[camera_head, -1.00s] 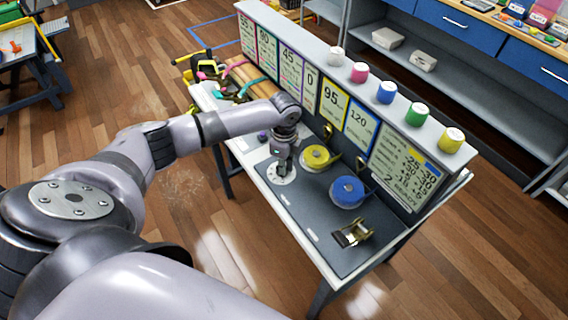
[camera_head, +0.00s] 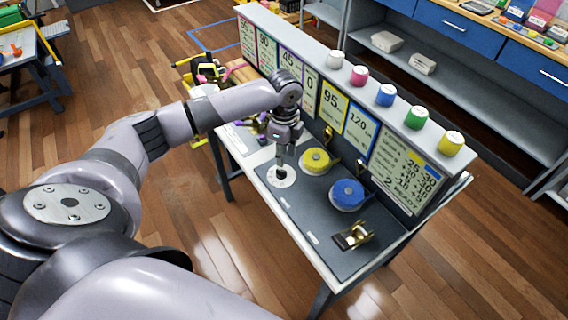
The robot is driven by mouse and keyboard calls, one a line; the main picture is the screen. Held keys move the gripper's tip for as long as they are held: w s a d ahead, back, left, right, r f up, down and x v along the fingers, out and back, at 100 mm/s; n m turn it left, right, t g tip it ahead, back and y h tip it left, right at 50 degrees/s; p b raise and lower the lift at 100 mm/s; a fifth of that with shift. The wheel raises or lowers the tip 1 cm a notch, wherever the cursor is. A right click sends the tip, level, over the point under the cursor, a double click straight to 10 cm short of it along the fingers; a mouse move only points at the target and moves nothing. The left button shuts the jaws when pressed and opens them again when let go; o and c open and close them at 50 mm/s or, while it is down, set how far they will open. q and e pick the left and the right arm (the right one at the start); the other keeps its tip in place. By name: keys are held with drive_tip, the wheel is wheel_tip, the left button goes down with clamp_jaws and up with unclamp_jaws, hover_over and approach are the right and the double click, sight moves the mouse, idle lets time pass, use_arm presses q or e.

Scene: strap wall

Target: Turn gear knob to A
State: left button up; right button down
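My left gripper (camera_head: 281,160) points straight down over a round white dial plate (camera_head: 283,181) on the grey bench top. Its fingertips are at or just above a small dark spot in the middle of this plate. This may be the gear knob, but it is too small to tell, and no letter A can be read. Whether the fingers are open or closed on it cannot be made out. My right gripper is not in view.
Beside the plate are a yellow strap roll (camera_head: 315,160), a blue strap roll (camera_head: 347,194) and a ratchet buckle (camera_head: 352,236). A sign panel (camera_head: 402,172) stands behind them, with several coloured spools on its top ledge. The bench's near front is clear.

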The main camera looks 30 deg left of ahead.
use_arm(q)
wheel_tip(320, 180, up, 5)
idle(0.6)
